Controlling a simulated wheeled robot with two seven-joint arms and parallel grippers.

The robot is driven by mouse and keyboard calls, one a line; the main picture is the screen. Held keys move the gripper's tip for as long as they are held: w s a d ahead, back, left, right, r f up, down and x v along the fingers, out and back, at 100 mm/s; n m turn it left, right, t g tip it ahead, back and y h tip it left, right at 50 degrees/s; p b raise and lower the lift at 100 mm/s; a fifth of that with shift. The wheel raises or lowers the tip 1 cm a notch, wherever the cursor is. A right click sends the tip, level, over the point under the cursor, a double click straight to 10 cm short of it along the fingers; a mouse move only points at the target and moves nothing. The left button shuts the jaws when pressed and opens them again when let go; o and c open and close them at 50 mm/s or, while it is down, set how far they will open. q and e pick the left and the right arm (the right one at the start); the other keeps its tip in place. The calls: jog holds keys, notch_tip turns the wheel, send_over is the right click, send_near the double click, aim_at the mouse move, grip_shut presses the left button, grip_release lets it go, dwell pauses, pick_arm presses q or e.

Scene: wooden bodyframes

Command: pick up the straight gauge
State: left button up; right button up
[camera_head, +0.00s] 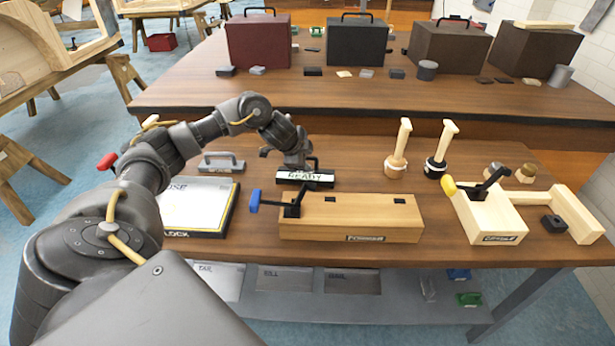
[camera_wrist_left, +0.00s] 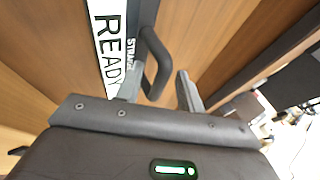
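The straight gauge (camera_wrist_left: 146,40) is a dark bar with a black loop handle (camera_wrist_left: 158,62) and the partly hidden letters "STRAIGHT". It lies along a white strip marked "READY" (camera_wrist_left: 106,45). In the head view, the "READY" strip (camera_head: 305,176) is at mid-table, with the gauge's black handle (camera_head: 314,163) just behind it, partly covered by my wrist. My left gripper (camera_head: 298,161) is low over the gauge. In the left wrist view, its fingers (camera_wrist_left: 160,88) are apart, with the handle between them. I cannot tell whether either finger touches the handle. My right gripper is not in view.
A wooden block with a blue-handled lever (camera_head: 350,218) stands just in front. A grey handled piece (camera_head: 221,162) and a white-topped box (camera_head: 197,207) are to the left. Two wooden-handled tools (camera_head: 399,150) stand to the right, behind a wooden clamp fixture (camera_head: 488,217).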

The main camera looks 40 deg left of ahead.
pick_arm(q)
grip_shut()
jog(key=shift+r, duration=0.1)
dwell(0.4)
